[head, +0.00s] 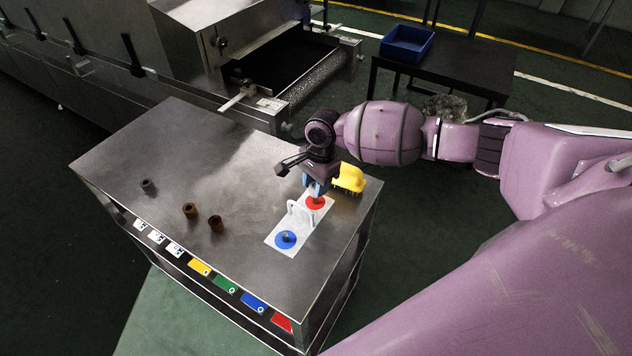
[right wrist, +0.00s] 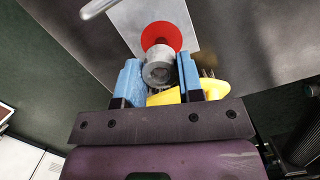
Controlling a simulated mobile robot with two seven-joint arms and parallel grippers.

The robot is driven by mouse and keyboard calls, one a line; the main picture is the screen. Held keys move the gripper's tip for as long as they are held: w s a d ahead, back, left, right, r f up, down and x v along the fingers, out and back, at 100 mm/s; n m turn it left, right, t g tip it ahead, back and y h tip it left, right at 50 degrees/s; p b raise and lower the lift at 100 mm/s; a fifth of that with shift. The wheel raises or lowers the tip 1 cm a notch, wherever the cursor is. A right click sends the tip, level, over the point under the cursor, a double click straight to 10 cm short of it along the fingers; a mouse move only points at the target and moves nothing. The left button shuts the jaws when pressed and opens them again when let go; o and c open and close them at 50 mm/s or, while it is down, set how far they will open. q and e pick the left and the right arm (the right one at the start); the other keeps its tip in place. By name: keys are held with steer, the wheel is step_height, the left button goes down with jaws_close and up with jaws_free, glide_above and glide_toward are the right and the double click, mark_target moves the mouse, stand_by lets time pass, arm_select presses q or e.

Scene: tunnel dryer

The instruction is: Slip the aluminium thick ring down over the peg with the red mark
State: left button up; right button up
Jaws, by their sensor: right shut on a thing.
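In the right wrist view the aluminium thick ring (right wrist: 158,55), a short grey cylinder with a hole, sits between the blue fingertips of my right gripper (right wrist: 160,78), which is shut on it. The red mark (right wrist: 162,36), a round disc on a white plate, lies just beyond the ring. In the head view my right gripper (head: 316,188) points down over the red mark (head: 314,203). The red-mark peg is hidden behind the gripper and ring; I cannot tell whether the ring is around it. My left gripper is not in view.
A yellow brush (head: 350,178) stands close to my right gripper.

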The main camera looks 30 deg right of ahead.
stand_by(0.7)
steer(key=shift+p, duration=0.55)
stand_by(0.3)
stand_by(0.6)
steer(key=shift+p, duration=0.45)
stand_by(0.3)
steer(key=shift+f, duration=0.55)
